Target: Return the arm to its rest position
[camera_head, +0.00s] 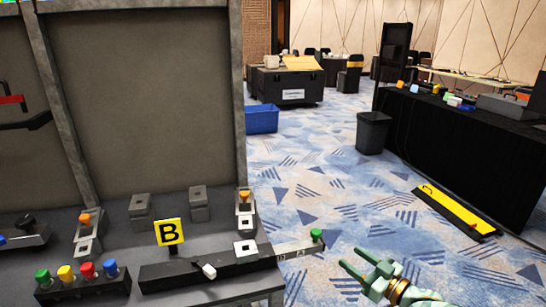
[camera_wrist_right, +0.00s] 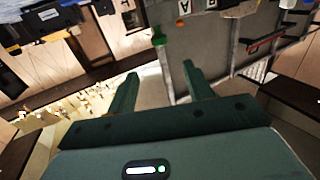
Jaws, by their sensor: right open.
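My right gripper (camera_head: 351,257) is at the lower right of the head view, over the carpet. Its two green fingers are apart with nothing between them. In the wrist view the same fingers (camera_wrist_right: 160,72) are open and empty. A green knob (camera_head: 316,235) at the end of a pale bar stands at the right edge of the console (camera_head: 215,262), left of the gripper and apart from it. A green part (camera_wrist_right: 158,38) shows beyond the fingers in the wrist view. My left gripper is not in view.
The console carries a yellow B sign (camera_head: 168,232), coloured buttons (camera_head: 66,274) and a white-tipped lever (camera_head: 209,271). A tall grey panel (camera_head: 150,90) rises behind it. A yellow ramp (camera_head: 454,211) and black-draped table (camera_head: 450,140) are at right. Carpet between is clear.

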